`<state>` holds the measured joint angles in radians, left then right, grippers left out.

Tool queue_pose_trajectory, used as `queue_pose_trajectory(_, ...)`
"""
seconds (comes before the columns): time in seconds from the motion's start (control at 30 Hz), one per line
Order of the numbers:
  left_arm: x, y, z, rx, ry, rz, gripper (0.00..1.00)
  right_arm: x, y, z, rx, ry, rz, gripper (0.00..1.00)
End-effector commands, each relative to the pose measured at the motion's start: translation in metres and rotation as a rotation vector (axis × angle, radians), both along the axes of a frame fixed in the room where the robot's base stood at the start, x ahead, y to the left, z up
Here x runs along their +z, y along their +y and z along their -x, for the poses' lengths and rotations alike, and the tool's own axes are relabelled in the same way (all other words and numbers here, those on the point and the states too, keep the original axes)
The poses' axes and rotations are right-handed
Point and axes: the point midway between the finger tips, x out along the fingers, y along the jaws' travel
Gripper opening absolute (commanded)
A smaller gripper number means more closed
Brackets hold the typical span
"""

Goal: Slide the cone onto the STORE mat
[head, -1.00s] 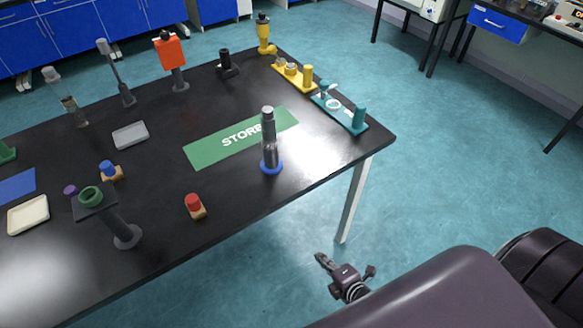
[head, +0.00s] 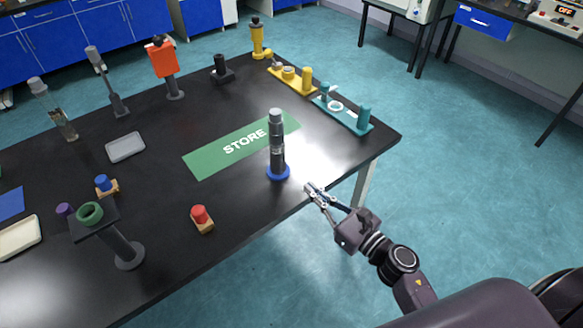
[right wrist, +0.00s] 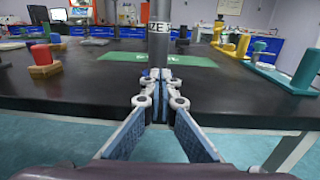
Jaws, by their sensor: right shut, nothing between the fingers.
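A tall grey metal piece (head: 276,142) with a blue round foot stands upright on the black table, at the near edge of the green STORE mat (head: 208,163). It seems to be the cone. My left gripper is out of view.
A red-topped wooden block (head: 201,218) and a dark stand with a green ring (head: 90,213) are to the left. A teal rack (head: 345,114) and a yellow rack (head: 291,76) line the right edge. The mat's left part is clear.

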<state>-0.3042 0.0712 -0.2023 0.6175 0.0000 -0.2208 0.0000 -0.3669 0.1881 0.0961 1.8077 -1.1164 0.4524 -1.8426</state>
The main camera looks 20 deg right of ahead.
Motion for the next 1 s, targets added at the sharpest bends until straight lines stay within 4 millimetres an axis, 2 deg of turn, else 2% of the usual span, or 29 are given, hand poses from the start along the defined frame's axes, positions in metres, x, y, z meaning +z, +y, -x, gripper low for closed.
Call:
queue_pose_trajectory(0.2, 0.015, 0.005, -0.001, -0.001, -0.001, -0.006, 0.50, 0.003, 0.016, -0.040, -0.003, -0.001, -0.004, 0.00)
queue_pose_trajectory(0.43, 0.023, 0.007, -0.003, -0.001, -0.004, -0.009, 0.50, 0.002, 0.028, -0.070, -0.003, 0.000, -0.003, 0.00)
queue_pose_trajectory(0.63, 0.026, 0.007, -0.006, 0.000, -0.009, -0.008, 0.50, 0.000, 0.033, -0.081, -0.002, 0.002, -0.001, 0.00)
queue_pose_trajectory(1.0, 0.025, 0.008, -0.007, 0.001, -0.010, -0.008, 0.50, -0.001, 0.034, -0.082, -0.002, 0.001, -0.002, 0.00)
